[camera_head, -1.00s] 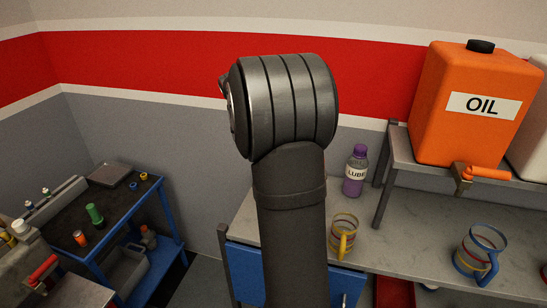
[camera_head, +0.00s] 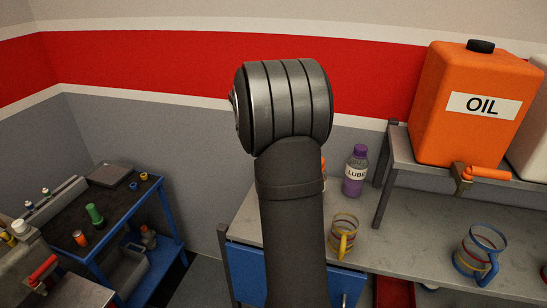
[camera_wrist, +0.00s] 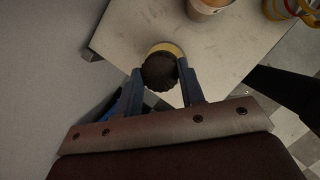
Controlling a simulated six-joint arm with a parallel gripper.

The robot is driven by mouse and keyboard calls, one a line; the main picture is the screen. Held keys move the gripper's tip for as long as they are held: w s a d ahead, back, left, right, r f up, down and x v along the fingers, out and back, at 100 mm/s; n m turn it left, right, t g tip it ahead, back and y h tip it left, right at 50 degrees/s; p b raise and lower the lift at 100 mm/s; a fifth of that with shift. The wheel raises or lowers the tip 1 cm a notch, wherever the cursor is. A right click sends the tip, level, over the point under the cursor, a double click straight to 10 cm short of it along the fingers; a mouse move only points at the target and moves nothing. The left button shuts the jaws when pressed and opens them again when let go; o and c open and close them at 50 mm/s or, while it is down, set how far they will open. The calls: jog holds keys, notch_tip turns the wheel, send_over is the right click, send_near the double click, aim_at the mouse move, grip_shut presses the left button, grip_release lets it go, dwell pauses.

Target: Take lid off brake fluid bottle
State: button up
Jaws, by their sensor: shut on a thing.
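In the wrist view my gripper (camera_wrist: 161,82) has its two blue-grey fingers closed on the sides of a round black lid (camera_wrist: 160,72). A yellowish rounded shape (camera_wrist: 168,48), likely the brake fluid bottle, shows just past the lid. I cannot tell whether the lid still touches it. In the head view my arm hides the gripper, the lid and this bottle.
The worktop (camera_head: 410,240) holds a purple LUBE bottle (camera_head: 355,172), a yellow-handled mug (camera_head: 343,236) and a blue-handled mug (camera_head: 478,256). An orange oil can (camera_head: 470,115) stands on a raised shelf. A pale-and-orange container (camera_wrist: 207,6) is near my gripper.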

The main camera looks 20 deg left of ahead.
jog(key=shift+r, duration=0.1)
jog(key=shift+r, duration=0.65)
notch_tip(320, 180, up, 3)
jog(key=shift+f, duration=0.1)
jog(key=s+d+r, duration=0.2)
jog(key=d+r, duration=0.4)
jog(key=d, duration=0.5)
jog(key=s+a+f+n+t+y, duration=0.1)
jog(key=s+f+n+y, duration=0.1)
jog(key=s+f+n, duration=0.35)
jog(key=s+a+f+n+y, duration=0.1)
jog(key=s+f+n, duration=0.2)
jog(key=s+f, duration=0.55)
jog(key=w+a+f, duration=0.1)
jog(key=a+f, duration=0.2)
jog(key=a, duration=0.1)
jog(key=w+a+f, duration=0.1)
jog(key=a+f, duration=0.2)
jog(key=w+a+f, duration=0.1)
jog(key=a+f, duration=0.2)
jog(key=a, duration=0.1)
jog(key=shift+a, duration=0.3)
jog(key=shift+f, duration=2.05)
jog(key=shift+f, duration=0.15)
